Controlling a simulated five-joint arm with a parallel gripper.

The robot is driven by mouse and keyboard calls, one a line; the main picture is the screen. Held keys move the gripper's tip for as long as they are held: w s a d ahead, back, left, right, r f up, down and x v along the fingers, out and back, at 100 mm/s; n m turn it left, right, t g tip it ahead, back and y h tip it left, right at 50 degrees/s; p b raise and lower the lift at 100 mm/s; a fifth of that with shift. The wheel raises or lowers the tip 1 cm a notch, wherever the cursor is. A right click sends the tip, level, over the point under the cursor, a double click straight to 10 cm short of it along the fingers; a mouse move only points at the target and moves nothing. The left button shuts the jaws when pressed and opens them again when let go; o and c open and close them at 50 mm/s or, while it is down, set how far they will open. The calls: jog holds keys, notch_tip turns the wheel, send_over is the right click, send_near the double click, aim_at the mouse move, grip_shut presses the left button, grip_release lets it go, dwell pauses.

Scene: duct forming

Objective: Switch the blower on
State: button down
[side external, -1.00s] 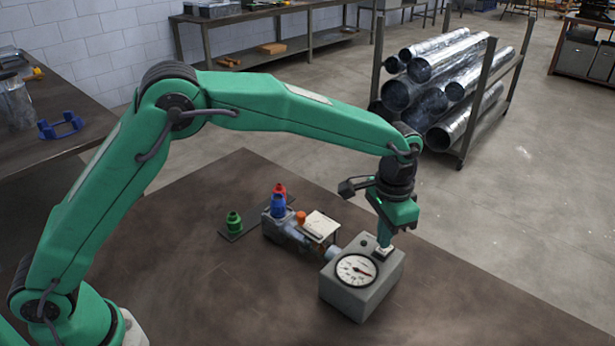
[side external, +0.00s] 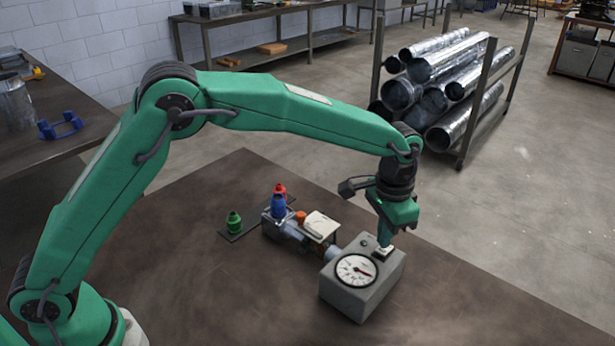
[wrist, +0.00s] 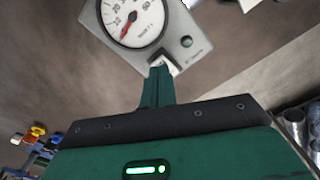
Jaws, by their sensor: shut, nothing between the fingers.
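The blower's grey box (side external: 362,292) stands on the brown table, with a round white dial gauge (side external: 357,270) with a red needle on its top. A small green lamp (wrist: 186,41) beside the gauge does not look clearly lit.
A short duct assembly (side external: 310,235) joins the box on its left. Blue (side external: 278,206), red (side external: 280,189) and green (side external: 234,222) nozzle-like pieces stand farther left. The table's front is clear. A rack of metal ducts (side external: 445,85) stands behind on the floor.

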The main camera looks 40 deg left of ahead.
jog(key=shift+f, duration=1.05)
dwell(1.3)
jog(key=shift+r, duration=0.15)
jog(key=shift+r, duration=3.45)
